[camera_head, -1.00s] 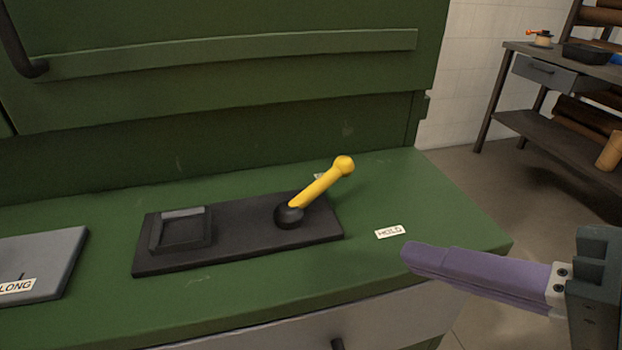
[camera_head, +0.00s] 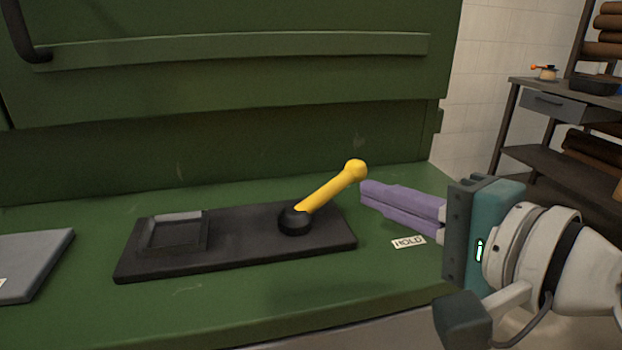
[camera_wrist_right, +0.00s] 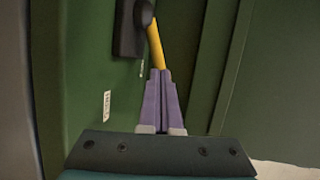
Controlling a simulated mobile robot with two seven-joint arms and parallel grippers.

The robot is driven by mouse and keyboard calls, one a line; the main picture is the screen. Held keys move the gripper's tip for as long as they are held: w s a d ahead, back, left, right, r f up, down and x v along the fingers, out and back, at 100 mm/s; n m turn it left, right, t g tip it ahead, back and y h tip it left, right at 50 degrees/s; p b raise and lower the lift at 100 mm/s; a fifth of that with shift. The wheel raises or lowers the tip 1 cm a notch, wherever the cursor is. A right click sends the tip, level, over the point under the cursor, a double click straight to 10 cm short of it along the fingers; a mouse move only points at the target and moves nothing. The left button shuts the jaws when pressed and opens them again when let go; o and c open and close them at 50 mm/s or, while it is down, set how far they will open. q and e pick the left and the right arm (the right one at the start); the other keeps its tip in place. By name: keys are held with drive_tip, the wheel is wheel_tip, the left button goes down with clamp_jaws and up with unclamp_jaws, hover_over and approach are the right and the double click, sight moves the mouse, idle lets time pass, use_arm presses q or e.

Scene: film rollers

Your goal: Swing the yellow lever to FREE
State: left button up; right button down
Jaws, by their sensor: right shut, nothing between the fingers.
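The yellow lever (camera_head: 331,188) rises from a black pivot (camera_head: 295,221) on a dark base plate (camera_head: 250,240) and leans up to the right, toward the HOLD label (camera_head: 408,242). My right gripper (camera_head: 364,192) is shut and empty, its purple fingers just right of the lever, near its knob. In the right wrist view the fingertips (camera_wrist_right: 159,73) point at the yellow lever (camera_wrist_right: 156,48), close to it; I cannot tell whether they touch. A FREE label does not show now. My left gripper is not in view.
The base plate also carries a square black frame (camera_head: 172,233) at its left. A grey plate (camera_head: 35,265) lies at the far left of the green bench (camera_head: 300,290). A green upright panel (camera_head: 240,100) stands behind. A workbench (camera_head: 545,105) stands at the back right.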

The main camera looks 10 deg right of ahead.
sight(348, 176)
drive_tip(key=shift+x, duration=1.6)
drive_tip(key=n+y+b, duration=0.1)
drive_tip(key=b, duration=0.1)
drive_tip(key=w+f+n+g+y+b, duration=0.1)
drive_tip(key=b, duration=0.2)
drive_tip(key=shift+w+d+y, duration=0.15)
drive_tip(key=shift+w+y, duration=0.15)
drive_tip(key=shift+w+r+n+g+y+b, duration=0.2)
drive_tip(key=shift+n+g+y+b, duration=0.1)
drive_tip(key=shift+n+g+b, duration=0.1)
drive_tip(key=shift+w+r, duration=0.25)
drive_tip(key=shift+r, duration=0.05)
drive_tip(key=shift+w+a+p, duration=0.1)
drive_tip(key=shift+a+p, duration=0.15)
drive_tip(key=shift+p, duration=0.15)
drive_tip(key=shift+r, duration=0.1)
